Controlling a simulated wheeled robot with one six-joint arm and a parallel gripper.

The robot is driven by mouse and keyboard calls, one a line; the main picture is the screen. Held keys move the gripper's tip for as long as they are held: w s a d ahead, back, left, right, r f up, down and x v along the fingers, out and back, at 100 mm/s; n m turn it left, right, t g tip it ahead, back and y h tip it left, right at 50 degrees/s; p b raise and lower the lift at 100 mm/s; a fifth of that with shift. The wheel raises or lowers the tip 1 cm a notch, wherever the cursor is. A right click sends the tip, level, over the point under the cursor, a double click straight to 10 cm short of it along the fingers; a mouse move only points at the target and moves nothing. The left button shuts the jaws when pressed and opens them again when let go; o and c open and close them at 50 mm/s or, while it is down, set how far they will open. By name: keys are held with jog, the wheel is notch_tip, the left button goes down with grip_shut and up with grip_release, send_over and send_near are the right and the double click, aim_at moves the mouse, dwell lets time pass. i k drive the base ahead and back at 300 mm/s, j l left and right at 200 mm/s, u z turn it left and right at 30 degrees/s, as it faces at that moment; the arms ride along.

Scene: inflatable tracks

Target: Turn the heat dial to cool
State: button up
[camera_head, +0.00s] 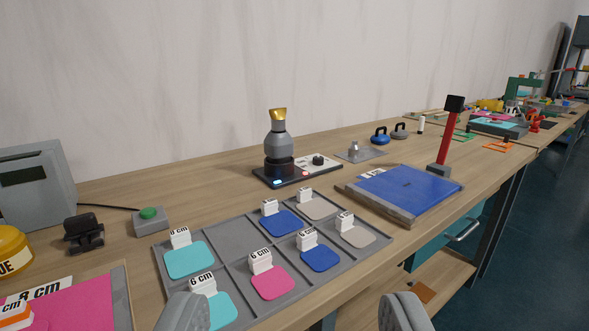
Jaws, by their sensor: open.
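The heat dial is likely the small black knob (318,159) on a light panel at the right end of a low black base (301,178). Its markings are too small to read. A grey rounded vessel with a gold top (278,140) stands on the left part of that base, near a small lit blue-white patch (277,182). My gripper (295,312) shows as two grey fingertips at the bottom edge, wide apart with nothing between them. It is well in front of the knob and apart from it.
A grey divided tray (232,238) with coloured pads and labelled blocks lies before the base. A blue-topped board (405,192) and a red upright lever (449,135) stand to the right.

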aim_at(318, 161)
jog(key=i+l, duration=0.25)
jog(key=i, duration=0.25)
jog(key=i+l, duration=0.25)
jog(key=i, duration=0.3)
